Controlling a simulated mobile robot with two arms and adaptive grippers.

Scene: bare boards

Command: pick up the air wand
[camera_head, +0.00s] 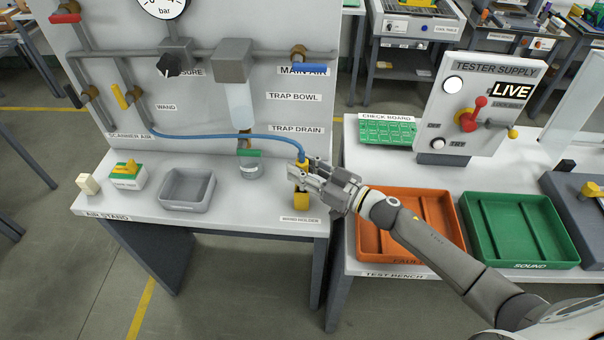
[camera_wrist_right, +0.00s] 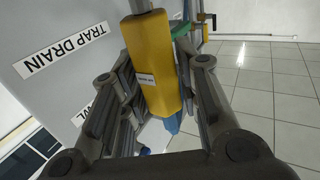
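The air wand (camera_head: 302,163) stands upright at the right front of the air stand, with the blue hose (camera_head: 225,136) running from its top to the panel. My right gripper (camera_head: 312,178) reaches it from the right and covers its middle. Yellow shows just below the fingers, by the wand holder label (camera_head: 300,219). In the right wrist view the yellow wand body (camera_wrist_right: 153,60) lies between the two fingers, which press against both sides, so the gripper looks shut on it. The wand's seat in the holder is mostly hidden. My left gripper is not in view.
An orange tray (camera_head: 420,207) and a green tray (camera_head: 517,230) stand on the test bench to the right.

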